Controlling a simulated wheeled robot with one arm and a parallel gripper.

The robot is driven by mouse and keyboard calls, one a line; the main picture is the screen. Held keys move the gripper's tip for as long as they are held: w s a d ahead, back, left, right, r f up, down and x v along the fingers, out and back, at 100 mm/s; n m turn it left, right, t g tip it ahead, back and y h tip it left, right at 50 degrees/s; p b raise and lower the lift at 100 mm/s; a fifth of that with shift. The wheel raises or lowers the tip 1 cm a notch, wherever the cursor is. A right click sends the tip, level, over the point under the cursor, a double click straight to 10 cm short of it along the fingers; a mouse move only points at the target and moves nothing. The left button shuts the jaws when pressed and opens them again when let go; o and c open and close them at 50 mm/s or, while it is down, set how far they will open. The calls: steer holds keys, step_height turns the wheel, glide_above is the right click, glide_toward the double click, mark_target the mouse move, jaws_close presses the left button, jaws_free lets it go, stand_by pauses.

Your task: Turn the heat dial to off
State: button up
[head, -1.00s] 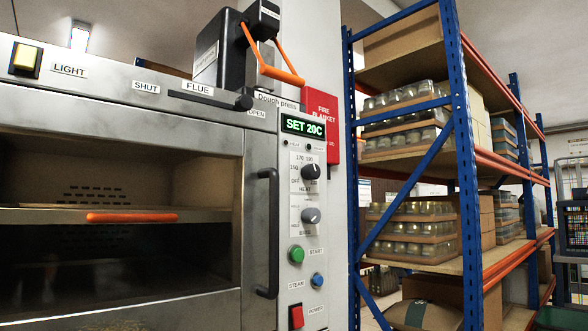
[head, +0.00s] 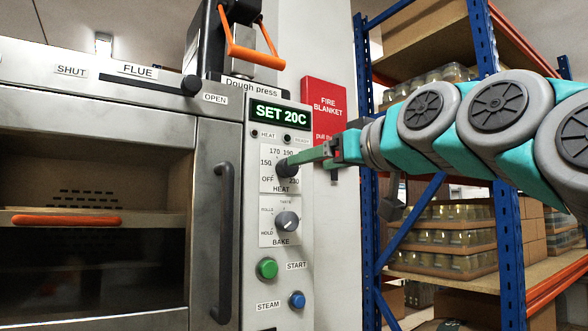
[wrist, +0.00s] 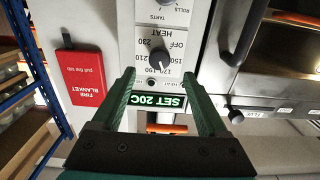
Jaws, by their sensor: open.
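The black heat dial (head: 284,170) is on the oven's control panel, below a green display (head: 279,115) reading SET 20C. Its scale shows OFF at lower left, then 150, 170, 190 and 230. In the head view my gripper (head: 300,159) reaches in from the right and partly covers the dial and scale. In the wrist view the panel is upside down. There my gripper (wrist: 159,73) is open and empty, with one green finger on each side. The heat dial (wrist: 157,52) lies just beyond the fingertips, roughly between them.
The grey bake dial (head: 287,221) sits below, then a green start button (head: 267,268) and a blue steam button (head: 297,299). The oven door handle (head: 223,243) stands out to the left. A red fire blanket box (head: 323,105) hangs to the right, before a blue shelf rack (head: 506,232).

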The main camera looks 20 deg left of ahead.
mark_target(291, 168)
steer(key=shift+p+x, duration=0.5)
steer(key=shift+x, duration=3.35)
jaws_close()
